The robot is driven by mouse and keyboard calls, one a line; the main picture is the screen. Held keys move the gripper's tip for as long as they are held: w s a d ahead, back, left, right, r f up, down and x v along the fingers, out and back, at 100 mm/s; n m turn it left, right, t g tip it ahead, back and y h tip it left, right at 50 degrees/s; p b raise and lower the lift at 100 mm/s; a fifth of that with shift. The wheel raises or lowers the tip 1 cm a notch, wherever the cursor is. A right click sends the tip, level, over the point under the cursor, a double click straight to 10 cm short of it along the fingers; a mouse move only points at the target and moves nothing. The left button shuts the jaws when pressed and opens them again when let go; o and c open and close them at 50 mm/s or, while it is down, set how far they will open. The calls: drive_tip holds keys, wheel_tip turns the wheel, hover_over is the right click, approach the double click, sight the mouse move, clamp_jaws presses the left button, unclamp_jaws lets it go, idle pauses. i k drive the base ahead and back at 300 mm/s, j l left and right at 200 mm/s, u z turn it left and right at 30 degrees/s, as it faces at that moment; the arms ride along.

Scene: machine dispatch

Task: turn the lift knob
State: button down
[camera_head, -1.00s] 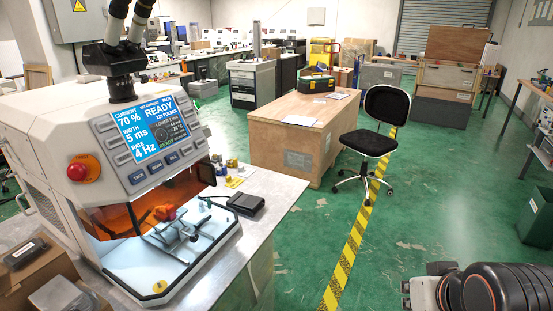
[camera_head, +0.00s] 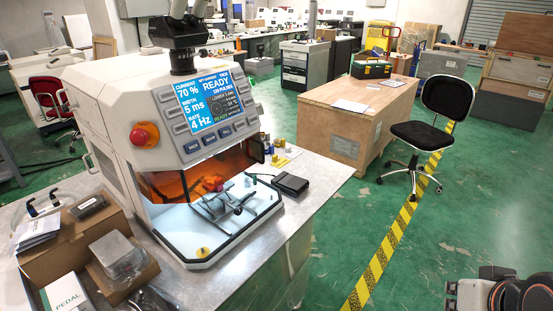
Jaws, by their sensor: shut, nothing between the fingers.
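The white machine (camera_head: 120,105) stands on a metal-topped bench at the left. Its lit screen (camera_head: 212,100) reads READY, 70 %, 5 ms and 4 Hz. Its open work chamber (camera_head: 180,225) holds a small metal fixture (camera_head: 228,204) with a red part (camera_head: 213,184) on it. A small round yellow disc (camera_head: 203,252) is on the chamber's front edge. I cannot tell which part is the lift knob. My gripper is not in view; only a link of my arm shows at the bottom right, well apart from the machine.
A red stop button (camera_head: 144,135) is on the machine's front. A black pedal (camera_head: 290,184) lies on the bench (camera_head: 305,172), right of the chamber. Cardboard boxes (camera_head: 75,245) crowd the bench's left. A wooden crate (camera_head: 350,125) and a black chair (camera_head: 424,135) stand behind.

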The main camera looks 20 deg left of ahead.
sight(237, 210)
drive_tip(key=u, duration=1.3)
